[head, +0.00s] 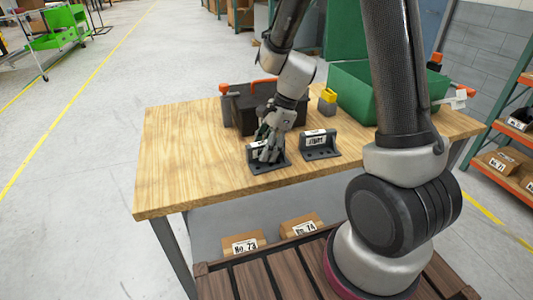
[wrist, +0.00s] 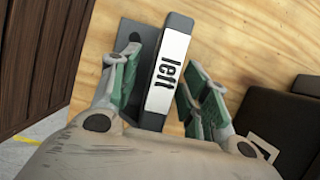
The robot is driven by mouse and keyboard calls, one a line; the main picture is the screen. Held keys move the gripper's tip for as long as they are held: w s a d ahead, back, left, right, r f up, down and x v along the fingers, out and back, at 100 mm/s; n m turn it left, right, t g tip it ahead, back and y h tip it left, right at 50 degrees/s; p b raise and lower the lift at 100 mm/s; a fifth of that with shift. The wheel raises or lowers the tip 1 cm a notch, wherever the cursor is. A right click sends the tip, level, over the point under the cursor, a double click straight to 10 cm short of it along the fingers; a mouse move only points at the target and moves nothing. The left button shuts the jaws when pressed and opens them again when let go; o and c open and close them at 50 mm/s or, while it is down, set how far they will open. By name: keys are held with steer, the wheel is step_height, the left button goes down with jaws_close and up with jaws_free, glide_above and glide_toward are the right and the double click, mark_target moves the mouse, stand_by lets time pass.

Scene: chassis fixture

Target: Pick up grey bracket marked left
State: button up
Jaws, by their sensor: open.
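The grey bracket marked left (wrist: 168,65) stands on the wooden workbench, its white "left" label showing in the wrist view. In the head view this bracket (head: 258,166) is partly hidden behind my gripper (head: 268,150). My gripper (wrist: 158,95) is open in the wrist view, with a green-padded finger on each side of the bracket's upright plate. A gap shows between the right finger and the plate; the left finger is over the base plate, and I cannot tell whether it touches. A second grey bracket with a white label (head: 319,145) stands to the right.
The wooden workbench (head: 170,165) is clear at left. Behind my gripper is a dark toolbox with an orange handle (head: 240,112). A green bin (head: 352,92) and a small yellow item (head: 327,102) are at the back right. Cardboard boxes (head: 243,243) sit below the bench.

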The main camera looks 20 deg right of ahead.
jaws_close()
stand_by(0.4)
